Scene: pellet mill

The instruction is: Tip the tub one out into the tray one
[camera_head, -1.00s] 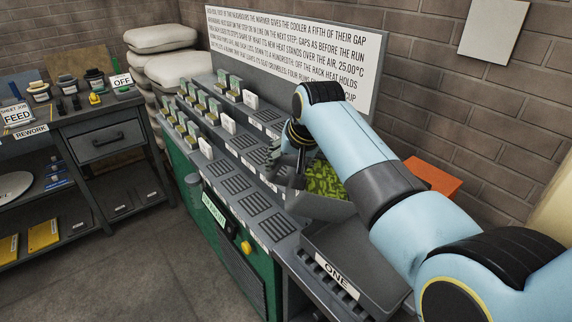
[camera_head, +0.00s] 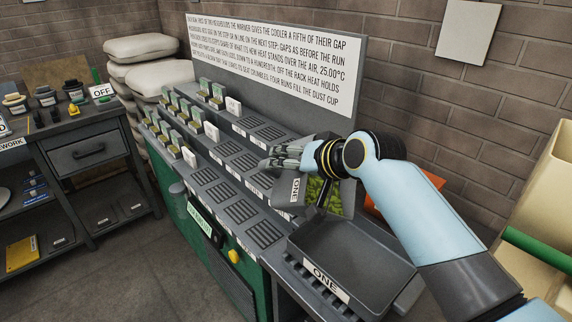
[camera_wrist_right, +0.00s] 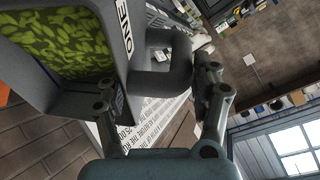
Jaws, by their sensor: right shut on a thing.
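My right gripper (camera_head: 310,157) is shut on the grey tub one (camera_head: 290,193), near its handle. The tub is held up just beyond the far left corner of the tray one. Its ONE label shows in both views. Green pellets (camera_head: 321,190) are inside the tub, and they show clearly in the right wrist view (camera_wrist_right: 60,40). The dark grey tray one (camera_head: 375,292) sits on the bench with its ONE label facing front. Its visible floor looks empty. My left gripper is not in view.
A stepped grey rack (camera_head: 222,165) with slotted pads and small sample boxes runs along the green cabinet (camera_head: 182,205). A printed board (camera_head: 275,60) stands behind it. An orange thing (camera_head: 432,181) lies behind my right arm. White sacks (camera_head: 160,75) are stacked at the back left.

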